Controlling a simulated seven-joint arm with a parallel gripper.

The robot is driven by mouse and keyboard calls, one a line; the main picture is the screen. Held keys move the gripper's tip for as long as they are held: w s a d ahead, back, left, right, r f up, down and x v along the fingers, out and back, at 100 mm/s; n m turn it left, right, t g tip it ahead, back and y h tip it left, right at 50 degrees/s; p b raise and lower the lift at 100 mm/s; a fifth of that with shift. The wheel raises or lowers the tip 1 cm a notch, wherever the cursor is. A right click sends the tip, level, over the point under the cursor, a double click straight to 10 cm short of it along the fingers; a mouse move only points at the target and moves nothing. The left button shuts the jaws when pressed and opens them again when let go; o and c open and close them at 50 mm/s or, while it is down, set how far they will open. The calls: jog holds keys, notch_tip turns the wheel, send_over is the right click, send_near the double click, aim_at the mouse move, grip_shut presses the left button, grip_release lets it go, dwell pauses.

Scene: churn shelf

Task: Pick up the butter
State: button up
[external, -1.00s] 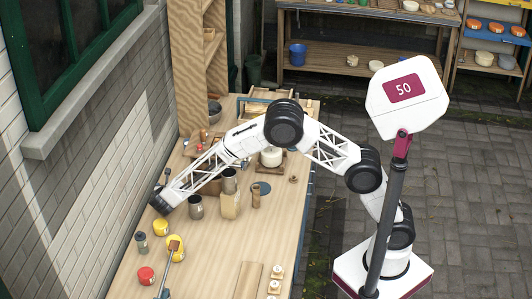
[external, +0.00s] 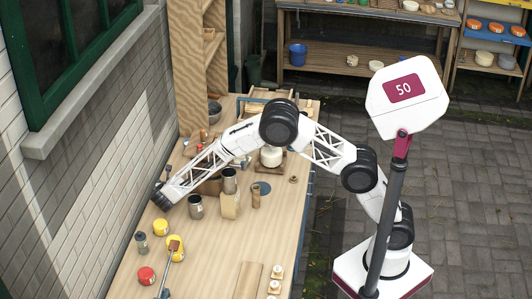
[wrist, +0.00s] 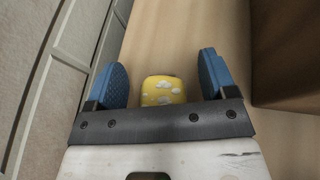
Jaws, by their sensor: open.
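A small yellow block with white cloud-like patches (wrist: 162,90), apparently the butter, lies on the wooden top in the wrist view. It sits between the two blue fingers of my gripper (wrist: 160,68), with a gap on each side. The fingers are apart and hold nothing. In the external view my gripper (external: 162,198) is low over the bench beside the brick wall. I cannot make out the block there; the arm's end seems to hide it.
The wall (external: 95,175) runs close along the bench's left side. A dark metal can (external: 196,207) and a pale bottle (external: 229,205) stand right of my gripper. Yellow jars (external: 161,228), a grey jar (external: 142,242) and a red-topped jar (external: 146,275) stand nearer the front.

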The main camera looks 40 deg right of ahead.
jog(key=shift+c, duration=0.2)
jog(key=c, duration=1)
jog(key=shift+o, duration=0.2)
jog(key=shift+r, duration=0.1)
notch_tip(320, 180, up, 18)
dwell(0.6)
